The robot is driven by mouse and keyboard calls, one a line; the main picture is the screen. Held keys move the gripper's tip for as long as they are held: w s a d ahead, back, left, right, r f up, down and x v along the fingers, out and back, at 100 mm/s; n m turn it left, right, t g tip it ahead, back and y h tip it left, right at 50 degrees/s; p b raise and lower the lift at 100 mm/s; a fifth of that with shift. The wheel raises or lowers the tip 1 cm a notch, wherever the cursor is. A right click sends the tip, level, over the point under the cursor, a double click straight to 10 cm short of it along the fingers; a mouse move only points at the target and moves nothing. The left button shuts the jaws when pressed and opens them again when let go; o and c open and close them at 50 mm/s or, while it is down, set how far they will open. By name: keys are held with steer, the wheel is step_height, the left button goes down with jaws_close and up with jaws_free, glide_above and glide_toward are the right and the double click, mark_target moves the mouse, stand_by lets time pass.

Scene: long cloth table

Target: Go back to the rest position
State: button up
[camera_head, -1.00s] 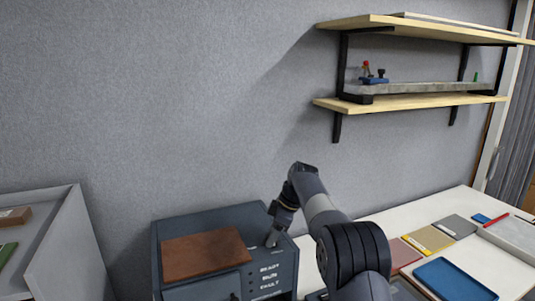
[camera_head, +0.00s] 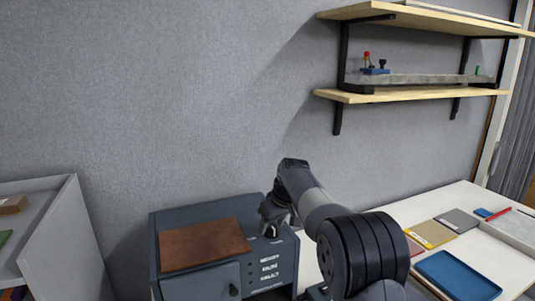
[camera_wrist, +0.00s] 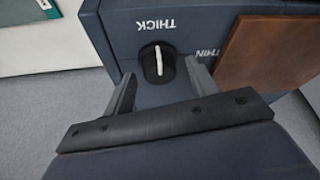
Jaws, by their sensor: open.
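My gripper (camera_head: 270,222) is open and empty, at the top right of a dark blue-grey machine (camera_head: 215,217) in the head view. In the wrist view my gripper (camera_wrist: 160,72) has its two fingers spread on either side of a black dial with a white pointer (camera_wrist: 157,62). The dial sits between the words THICK and THIN. I cannot tell whether the fingers touch it. A brown plate (camera_head: 205,245) lies on the machine, and its edge also shows in the wrist view (camera_wrist: 262,55).
A white table (camera_head: 480,245) with a blue tray (camera_head: 457,276) and several flat pads stands at right. Wall shelves (camera_head: 410,94) hang above it. A grey open bin (camera_head: 62,240) is at left. The wall above the machine is clear.

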steer(key=m+b, duration=0.1)
steer(key=m, duration=0.1)
steer(key=m+h+b, duration=0.1)
steer(key=m+b, duration=0.1)
steer(key=shift+a+f+t+h, duration=0.1)
steer(key=shift+a+t+h, duration=0.05)
steer(key=shift+t+h, duration=0.2)
steer(key=shift+m+h+b, duration=0.25)
steer(key=shift+m+b, duration=0.3)
steer(key=shift+m, duration=0.45)
